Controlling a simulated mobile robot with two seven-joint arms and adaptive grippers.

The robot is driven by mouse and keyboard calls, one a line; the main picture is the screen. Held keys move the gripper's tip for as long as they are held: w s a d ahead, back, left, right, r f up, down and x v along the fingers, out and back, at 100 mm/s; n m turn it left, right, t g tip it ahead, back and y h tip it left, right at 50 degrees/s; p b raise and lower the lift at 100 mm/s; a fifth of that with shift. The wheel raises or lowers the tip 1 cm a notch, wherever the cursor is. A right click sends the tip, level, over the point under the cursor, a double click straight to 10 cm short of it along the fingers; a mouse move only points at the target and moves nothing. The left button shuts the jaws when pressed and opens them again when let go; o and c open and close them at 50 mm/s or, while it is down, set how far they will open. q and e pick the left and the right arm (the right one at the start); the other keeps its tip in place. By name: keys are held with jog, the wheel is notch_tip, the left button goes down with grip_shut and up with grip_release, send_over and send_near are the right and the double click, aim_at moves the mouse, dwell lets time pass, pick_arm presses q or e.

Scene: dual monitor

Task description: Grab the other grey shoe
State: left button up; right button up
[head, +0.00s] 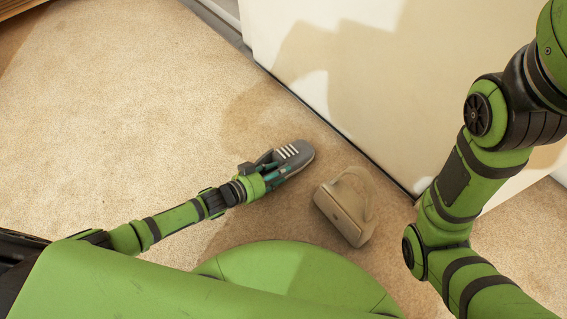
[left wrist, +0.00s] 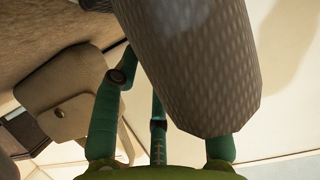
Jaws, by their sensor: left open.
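A grey shoe (head: 302,152) with pale stripes across its top is by the left gripper on the carpet, near the foot of a white panel. My left gripper (head: 276,169) is open at the near end of this shoe, with its fingers beside it. In the left wrist view the shoe's grey woven surface (left wrist: 190,65) fills the upper middle, very close to the camera, and hides part of the fingers (left wrist: 150,100). I cannot tell whether the fingers touch it. My right arm shows at the right of the head view, but its gripper is out of the picture. No second shoe is visible.
A beige bag (head: 340,211) with a handle sits just right of the shoe; it also shows in the left wrist view (left wrist: 65,95). A large white panel (head: 350,70) rises behind both. Open carpet (head: 120,110) lies to the left.

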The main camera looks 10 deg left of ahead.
pick_arm(q)
grip_shut()
jog(key=shift+r, duration=0.1)
jog(key=shift+r, duration=0.1)
